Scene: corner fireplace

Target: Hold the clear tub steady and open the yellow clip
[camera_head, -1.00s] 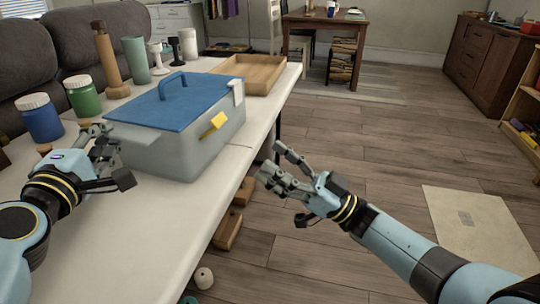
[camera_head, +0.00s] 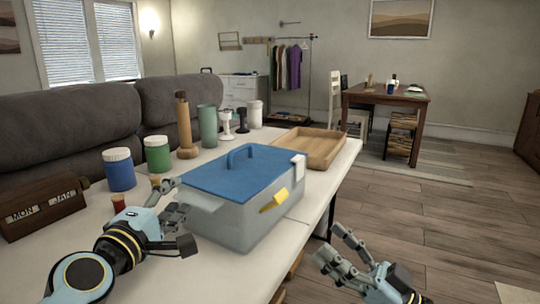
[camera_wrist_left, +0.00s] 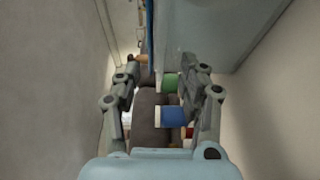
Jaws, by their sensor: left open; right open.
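The clear tub (camera_head: 232,225) stands on the white table, with a blue lid (camera_head: 240,172) and handle on top. The yellow clip (camera_head: 275,201) is on its right-hand long side and sticks out at a slant. A white clip (camera_head: 298,166) sits at the lid's far right corner. My left gripper (camera_head: 178,221) is open at the tub's near left end; I cannot tell if it touches the wall. In the left wrist view, the open fingers (camera_wrist_left: 162,95) have a grey wall, likely the tub's, above right. My right gripper (camera_head: 335,256) is open and empty, right of the table edge, apart from the tub.
A blue jar (camera_head: 119,170), a green jar (camera_head: 158,154) and a wooden bottle (camera_head: 185,125) stand left of the tub. A wooden tray (camera_head: 310,146) lies behind it. A calendar block (camera_head: 42,207) is at far left. Floor is open on the right.

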